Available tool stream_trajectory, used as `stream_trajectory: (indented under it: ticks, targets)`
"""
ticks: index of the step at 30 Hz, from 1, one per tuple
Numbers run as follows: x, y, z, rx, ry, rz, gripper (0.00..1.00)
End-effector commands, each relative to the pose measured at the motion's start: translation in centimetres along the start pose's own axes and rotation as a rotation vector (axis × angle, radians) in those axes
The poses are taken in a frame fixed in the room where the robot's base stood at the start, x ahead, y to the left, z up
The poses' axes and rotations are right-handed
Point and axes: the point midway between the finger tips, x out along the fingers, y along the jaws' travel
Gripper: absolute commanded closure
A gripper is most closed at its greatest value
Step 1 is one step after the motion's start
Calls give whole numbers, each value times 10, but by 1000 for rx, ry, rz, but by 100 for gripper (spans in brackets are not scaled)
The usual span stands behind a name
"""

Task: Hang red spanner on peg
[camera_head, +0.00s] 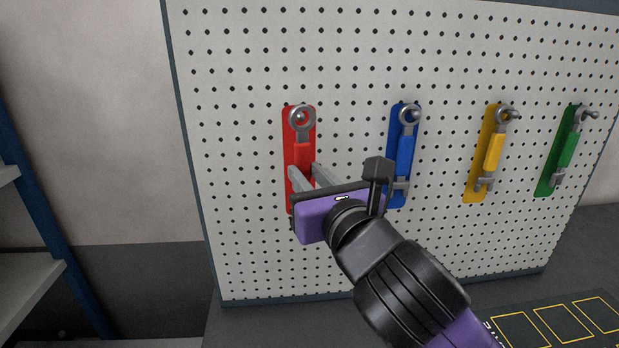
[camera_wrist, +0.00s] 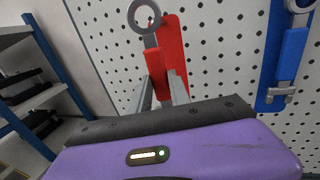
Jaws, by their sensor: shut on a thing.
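The red spanner has a grey ring end (camera_head: 301,118) and a red handle (camera_head: 302,156). It is upright in front of the red backing plate (camera_head: 290,145). My gripper (camera_head: 307,178) is shut on the lower part of the spanner, which its fingers partly hide. In the head view a peg tip shows within the ring's outline. In the wrist view the ring (camera_wrist: 145,14) sits to the left of the red plate (camera_wrist: 172,40), above my gripper (camera_wrist: 163,85). I cannot tell whether the ring is around the peg or just in front of it.
Blue (camera_head: 404,155), yellow (camera_head: 493,152) and green (camera_head: 567,150) spanners hang on the pegboard (camera_head: 250,60) to the right. A blue-framed shelf (camera_head: 30,270) stands at the left. A dark worktop with yellow outlined squares (camera_head: 562,322) is at lower right.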

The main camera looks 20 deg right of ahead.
Motion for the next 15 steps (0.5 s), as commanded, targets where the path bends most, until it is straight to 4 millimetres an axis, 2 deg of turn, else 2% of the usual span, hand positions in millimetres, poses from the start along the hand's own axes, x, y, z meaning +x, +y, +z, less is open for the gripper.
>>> stream_trajectory:
  ticks: [15]
  targets:
    - [27,-8,-2,0,-1,-1,100]
